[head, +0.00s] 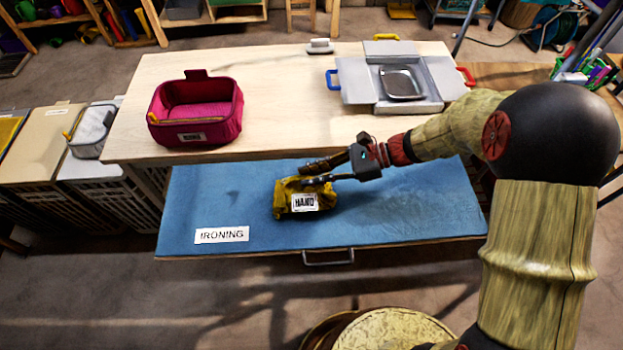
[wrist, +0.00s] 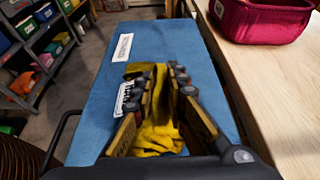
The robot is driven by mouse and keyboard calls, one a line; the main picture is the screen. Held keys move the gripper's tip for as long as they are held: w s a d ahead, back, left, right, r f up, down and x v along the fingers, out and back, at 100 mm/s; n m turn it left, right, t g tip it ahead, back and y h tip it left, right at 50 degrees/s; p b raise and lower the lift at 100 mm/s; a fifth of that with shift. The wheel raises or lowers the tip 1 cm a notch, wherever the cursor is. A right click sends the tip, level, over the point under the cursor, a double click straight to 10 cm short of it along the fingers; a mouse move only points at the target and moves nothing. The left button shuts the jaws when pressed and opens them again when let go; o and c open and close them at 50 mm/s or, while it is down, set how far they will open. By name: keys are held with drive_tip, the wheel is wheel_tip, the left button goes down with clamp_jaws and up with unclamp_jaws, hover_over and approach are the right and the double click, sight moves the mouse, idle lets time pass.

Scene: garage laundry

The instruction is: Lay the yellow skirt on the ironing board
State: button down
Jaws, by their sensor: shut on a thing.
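The yellow skirt (head: 288,199) is a crumpled bundle with a white tag reading HAND, at the middle of the blue ironing board (head: 420,212). My gripper (head: 305,182) reaches in from the right, low over the board, with its fingers at the skirt. In the wrist view the skirt (wrist: 158,138) runs between the two fingers of my gripper (wrist: 163,92), which are shut on it. The skirt appears to touch the blue surface, but its underside is hidden. The board also shows in the wrist view (wrist: 95,95), with its IRONING label at the far end.
A wooden table (head: 270,75) stands behind the board, with a magenta fabric basket (head: 196,115) at left and a grey open case (head: 425,90) at right. Hampers (head: 60,150) stand at far left. The board is bare on both sides of the skirt.

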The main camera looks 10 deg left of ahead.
drive_tip(key=shift+f, duration=0.25)
drive_tip(key=shift+f, duration=0.15)
drive_tip(key=c, duration=1.8)
unclamp_jaws()
drive_tip(key=shift+o, duration=0.2)
drive_tip(key=shift+d+r, duration=0.2)
drive_tip(key=shift+r, duration=0.05)
drive_tip(key=p+v, duration=0.4)
drive_tip(key=v, duration=0.8)
drive_tip(key=s+d+r+n+t+h, duration=0.8)
drive_tip(key=s+d+r+n+h, duration=0.5)
drive_tip(key=s+d+r+n, duration=0.2)
drive_tip(key=shift+s+d+r+t, duration=0.3)
drive_tip(key=shift+s+d+t, duration=0.1)
drive_tip(key=shift+s, duration=0.65)
